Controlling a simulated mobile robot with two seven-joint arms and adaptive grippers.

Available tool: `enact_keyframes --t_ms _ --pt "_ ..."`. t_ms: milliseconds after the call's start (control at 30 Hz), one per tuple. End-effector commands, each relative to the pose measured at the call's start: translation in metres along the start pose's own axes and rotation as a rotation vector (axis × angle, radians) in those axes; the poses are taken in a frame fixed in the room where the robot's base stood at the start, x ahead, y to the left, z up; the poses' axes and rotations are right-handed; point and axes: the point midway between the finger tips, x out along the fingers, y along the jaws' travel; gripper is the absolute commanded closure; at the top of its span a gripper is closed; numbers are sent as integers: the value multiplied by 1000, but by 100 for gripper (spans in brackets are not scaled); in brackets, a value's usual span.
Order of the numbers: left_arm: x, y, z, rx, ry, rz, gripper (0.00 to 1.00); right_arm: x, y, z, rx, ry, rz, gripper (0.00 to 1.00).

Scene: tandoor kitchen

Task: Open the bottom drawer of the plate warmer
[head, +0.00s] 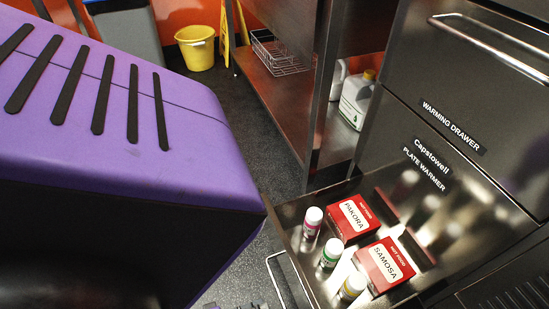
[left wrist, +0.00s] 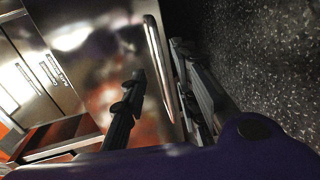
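The plate warmer (head: 395,150) is a dark metal cabinet at the right of the head view. Its bottom drawer (head: 295,209) stands pulled out, with its inside showing. A red PAKORA box (head: 352,218), a red SAMOSA box (head: 384,265) and three small capped bottles (head: 330,253) are in it. The drawer's bar handle (head: 272,275) is on the front and also shows in the left wrist view (left wrist: 157,65). My left gripper (left wrist: 158,57) is open, its black fingers apart on either side of the handle. My right gripper is in neither view.
The warming drawer (head: 465,75) above looks shut. A metal shelf unit (head: 290,110) with a wire rack (head: 280,55) and a white jug (head: 355,100) stands behind. A yellow bucket (head: 196,48) is farther back. Dark speckled floor (head: 255,130) is clear between.

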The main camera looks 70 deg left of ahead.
Motion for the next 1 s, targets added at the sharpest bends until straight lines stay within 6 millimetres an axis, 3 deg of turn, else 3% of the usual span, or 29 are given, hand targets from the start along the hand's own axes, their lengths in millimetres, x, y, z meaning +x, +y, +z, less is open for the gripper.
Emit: enact_keyframes --t_ms 100,300,1000 --pt "-22 0 0 0 -1 -2 72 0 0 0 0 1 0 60" --pt "-40 0 0 0 -1 0 72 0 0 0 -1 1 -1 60" --pt "-42 0 0 0 -1 0 72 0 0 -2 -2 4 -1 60"
